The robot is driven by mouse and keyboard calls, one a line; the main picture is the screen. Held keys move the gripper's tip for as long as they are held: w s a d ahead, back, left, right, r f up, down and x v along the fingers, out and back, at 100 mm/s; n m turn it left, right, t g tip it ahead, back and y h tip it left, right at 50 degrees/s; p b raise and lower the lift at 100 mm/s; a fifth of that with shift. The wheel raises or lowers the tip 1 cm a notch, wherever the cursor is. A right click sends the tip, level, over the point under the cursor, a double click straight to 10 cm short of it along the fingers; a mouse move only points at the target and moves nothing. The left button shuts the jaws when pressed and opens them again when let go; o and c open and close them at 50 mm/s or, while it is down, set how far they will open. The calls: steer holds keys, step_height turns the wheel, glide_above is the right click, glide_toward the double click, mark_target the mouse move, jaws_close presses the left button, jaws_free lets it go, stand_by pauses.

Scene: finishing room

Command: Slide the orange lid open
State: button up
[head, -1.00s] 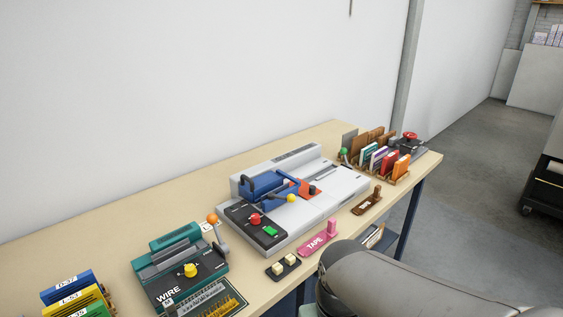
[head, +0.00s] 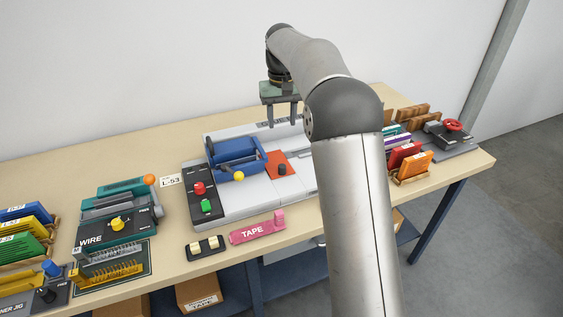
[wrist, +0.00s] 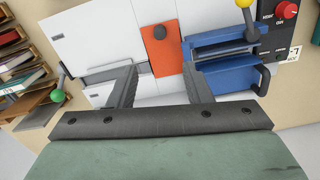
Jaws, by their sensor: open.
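The orange lid (head: 272,160) is a flat plate on the white and grey machine (head: 245,205), right of the blue clamp unit (head: 232,148). A dark round knob (head: 282,169) stands on it. In the wrist view the orange lid (wrist: 163,58) lies beyond and between my fingers, with its knob (wrist: 159,32) at the far end. My gripper (head: 283,122) is open and empty, fingers pointing down over the back part of the machine, behind the lid in the head view. It also shows in the wrist view (wrist: 160,70). The fingers appear apart from the knob.
A yellow ball-ended lever (head: 238,176) and red and green buttons (head: 206,206) are left of the lid. A pink tape holder (head: 258,232) lies in front. A teal wire machine (head: 118,215) stands left; racks of coloured cards (head: 405,155) stand right, partly behind my arm.

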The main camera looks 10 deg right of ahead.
mark_target(283, 166)
step_height(283, 166, down, 17)
steer(key=shift+f+p, duration=0.15)
steer(key=shift+p, duration=0.5)
jaws_close()
steer(key=shift+d, duration=0.1)
